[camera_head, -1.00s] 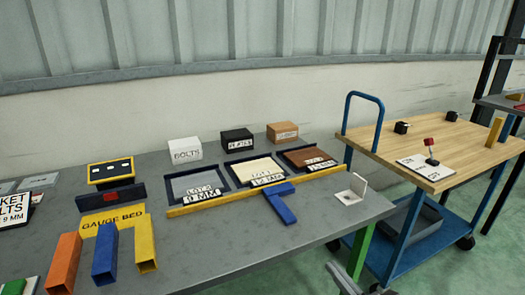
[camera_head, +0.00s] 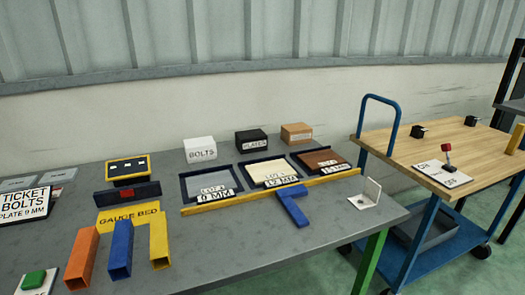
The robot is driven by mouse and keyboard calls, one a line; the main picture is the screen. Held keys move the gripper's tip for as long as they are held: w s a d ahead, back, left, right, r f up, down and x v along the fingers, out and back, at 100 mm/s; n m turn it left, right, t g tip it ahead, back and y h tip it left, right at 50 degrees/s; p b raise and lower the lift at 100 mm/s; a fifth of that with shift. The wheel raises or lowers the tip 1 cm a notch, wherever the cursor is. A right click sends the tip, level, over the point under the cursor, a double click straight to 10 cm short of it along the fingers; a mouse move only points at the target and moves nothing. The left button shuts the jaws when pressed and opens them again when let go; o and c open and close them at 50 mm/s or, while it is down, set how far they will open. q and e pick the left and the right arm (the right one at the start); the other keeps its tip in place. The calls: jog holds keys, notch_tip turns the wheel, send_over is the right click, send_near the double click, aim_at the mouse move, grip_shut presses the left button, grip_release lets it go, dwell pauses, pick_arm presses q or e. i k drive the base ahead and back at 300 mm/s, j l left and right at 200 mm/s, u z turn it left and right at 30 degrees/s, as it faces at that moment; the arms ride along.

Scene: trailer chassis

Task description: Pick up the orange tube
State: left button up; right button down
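The orange tube (camera_head: 81,260) is a square hollow bar lying on the grey workbench, at the front left of the camera_head view. Its near open end faces me. A blue tube (camera_head: 121,250) lies just right of it, and a yellow tube (camera_head: 159,245) lies right of the blue one. All three lie in front of the yellow gauge bed plate (camera_head: 131,217). Neither of my grippers shows now.
A green button on a white base (camera_head: 35,282) sits left of the orange tube. Lot trays (camera_head: 211,187) stand behind a yellow rail (camera_head: 250,196), with a blue T-shaped piece (camera_head: 292,206) against it. A wooden-topped blue cart (camera_head: 440,150) stands right. The bench's front middle is clear.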

aim_at(78, 275)
jog(key=u, duration=1.35)
